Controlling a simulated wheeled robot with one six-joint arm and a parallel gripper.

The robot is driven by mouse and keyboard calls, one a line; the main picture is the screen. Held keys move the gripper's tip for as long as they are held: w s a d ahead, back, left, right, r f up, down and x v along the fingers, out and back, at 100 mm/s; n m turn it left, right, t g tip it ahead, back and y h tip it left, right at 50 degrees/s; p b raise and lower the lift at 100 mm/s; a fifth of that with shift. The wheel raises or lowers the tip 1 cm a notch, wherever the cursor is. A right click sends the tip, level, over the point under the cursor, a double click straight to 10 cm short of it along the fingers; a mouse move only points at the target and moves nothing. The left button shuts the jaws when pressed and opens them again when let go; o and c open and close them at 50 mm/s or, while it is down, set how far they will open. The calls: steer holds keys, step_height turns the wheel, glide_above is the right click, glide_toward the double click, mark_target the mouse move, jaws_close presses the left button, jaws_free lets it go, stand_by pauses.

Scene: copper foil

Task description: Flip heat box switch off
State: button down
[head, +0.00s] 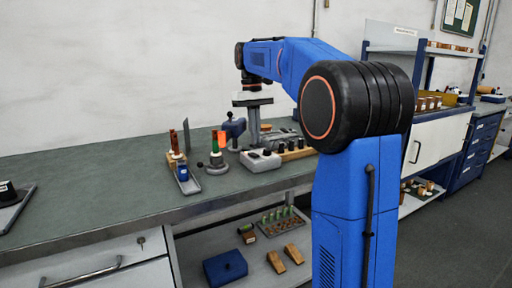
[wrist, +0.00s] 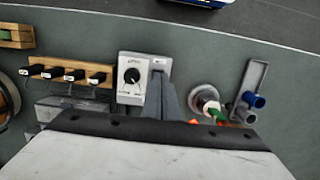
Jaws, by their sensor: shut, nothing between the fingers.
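The heat box is most likely the small pale box with a black dial (head: 260,162) on the green bench; in the wrist view its labelled face with the round dial (wrist: 131,77) shows left of my finger. I cannot make out the switch or its position. My gripper (head: 254,143) points down just behind or above the box, its grey fingers together with nothing held. In the wrist view the shut fingers (wrist: 160,78) reach along the right side of the dial face and hide part of what lies there. I cannot tell whether they touch the box.
A wooden rack with black-handled tools (wrist: 68,74) stands beside the box. On the other side are a round stand with a green-topped rod (head: 216,160), an orange glowing part (head: 221,139) and a grey tray with a blue item (head: 186,179).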

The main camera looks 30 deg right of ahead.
mark_target(257, 156)
steer(key=shift+s+f, duration=0.15)
steer(key=shift+f, duration=0.85)
steer(key=shift+s+f, duration=0.1)
steer(key=shift+f, duration=0.85)
steer(key=shift+s+f, duration=0.15)
steer(key=shift+f+t, duration=0.1)
steer(key=shift+t, duration=0.2)
steer(key=shift+w, duration=0.2)
steer(key=shift+w+r, duration=0.35)
steer(key=shift+w, duration=0.25)
step_height(257, 156, up, 14)
steer(key=s, duration=0.2)
